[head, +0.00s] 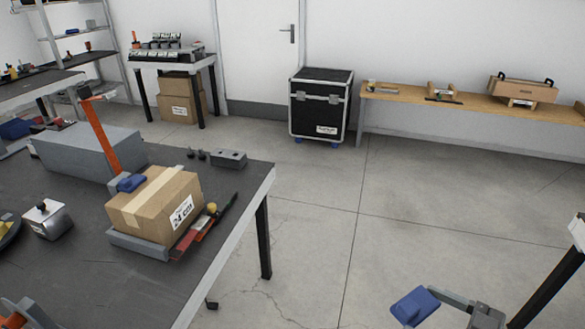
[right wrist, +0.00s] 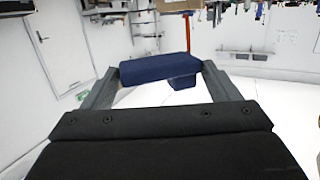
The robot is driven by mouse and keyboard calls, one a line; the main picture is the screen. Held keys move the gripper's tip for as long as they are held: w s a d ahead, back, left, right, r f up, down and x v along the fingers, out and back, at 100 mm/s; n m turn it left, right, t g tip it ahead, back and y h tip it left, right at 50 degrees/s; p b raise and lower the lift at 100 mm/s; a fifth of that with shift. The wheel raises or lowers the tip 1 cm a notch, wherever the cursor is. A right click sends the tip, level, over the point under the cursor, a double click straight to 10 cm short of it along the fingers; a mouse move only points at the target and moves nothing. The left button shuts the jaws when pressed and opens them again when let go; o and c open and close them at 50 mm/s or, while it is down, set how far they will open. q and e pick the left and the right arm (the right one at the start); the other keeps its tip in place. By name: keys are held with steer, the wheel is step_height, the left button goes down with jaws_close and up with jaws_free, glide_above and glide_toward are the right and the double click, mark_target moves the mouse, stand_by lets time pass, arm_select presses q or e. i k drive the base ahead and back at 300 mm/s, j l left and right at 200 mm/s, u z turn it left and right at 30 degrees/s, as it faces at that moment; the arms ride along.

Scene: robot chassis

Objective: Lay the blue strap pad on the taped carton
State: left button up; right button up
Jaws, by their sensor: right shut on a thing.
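The taped carton (head: 150,212) is a brown box with a pale tape strip and a "24 cm" label. It sits in a low grey holder (head: 140,245) on the dark table. A blue strap pad (head: 414,306) is in my right gripper (head: 432,297), low at the right and well away from the carton. In the right wrist view the pad (right wrist: 155,67) spans between the two fingers of my right gripper (right wrist: 160,85). My left gripper is not clearly visible.
On the table (head: 90,285) are a long grey box (head: 88,150), a small metal block (head: 47,220), a grey block (head: 229,159) and a red-handled tool (head: 195,230) against the carton. Open floor lies between the table and my right gripper. A black case (head: 320,103) stands by the wall.

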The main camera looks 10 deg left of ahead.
mark_target(171, 193)
steer(key=i+u, duration=0.15)
steer(key=u, duration=0.25)
steer(key=i+l+u, duration=0.15)
steer(key=u, duration=0.25)
steer(key=i+l+u, duration=0.15)
steer(key=u, duration=0.25)
steer(key=i+l+u, duration=0.15)
steer(key=u, duration=0.2)
steer(key=i+l+u, duration=0.3)
steer(key=l+u, duration=0.15)
